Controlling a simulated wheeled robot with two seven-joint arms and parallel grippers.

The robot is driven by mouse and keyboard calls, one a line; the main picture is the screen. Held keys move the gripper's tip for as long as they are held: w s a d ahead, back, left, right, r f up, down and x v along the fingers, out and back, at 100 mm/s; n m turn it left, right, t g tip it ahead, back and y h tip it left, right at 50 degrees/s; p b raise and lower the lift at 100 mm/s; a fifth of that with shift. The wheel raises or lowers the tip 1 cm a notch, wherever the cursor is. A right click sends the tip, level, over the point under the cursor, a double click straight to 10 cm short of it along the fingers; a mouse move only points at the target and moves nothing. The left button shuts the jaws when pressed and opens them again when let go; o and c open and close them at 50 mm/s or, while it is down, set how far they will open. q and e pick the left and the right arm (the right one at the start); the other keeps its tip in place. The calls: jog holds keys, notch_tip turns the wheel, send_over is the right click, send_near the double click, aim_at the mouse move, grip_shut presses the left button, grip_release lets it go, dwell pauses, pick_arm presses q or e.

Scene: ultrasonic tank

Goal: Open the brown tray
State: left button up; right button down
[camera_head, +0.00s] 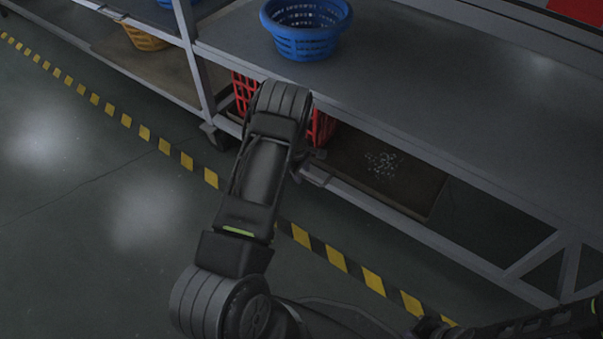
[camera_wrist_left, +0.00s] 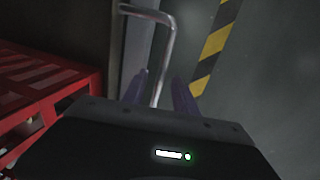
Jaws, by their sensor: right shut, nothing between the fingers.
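The brown tray (camera_head: 425,193) is on the lower shelf under the grey bench, with small pale bits lying on it. A silver bar handle (camera_head: 316,175) shows at its front left edge, and a bent metal bar also shows in the left wrist view (camera_wrist_left: 168,45). My left gripper (camera_wrist_left: 160,95) is open, with one purple finger on each side of the bar in that view. I cannot tell whether either finger touches it. My left forearm largely hides this gripper in the head view. My right gripper (camera_head: 432,327) is shut and empty at the bottom right.
A blue basket (camera_head: 305,42) is on the bench top. The floor with yellow-black tape (camera_head: 335,258) is clear.

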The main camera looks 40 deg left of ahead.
pick_arm(q)
grip_shut()
dwell(0.3)
dwell(1.1)
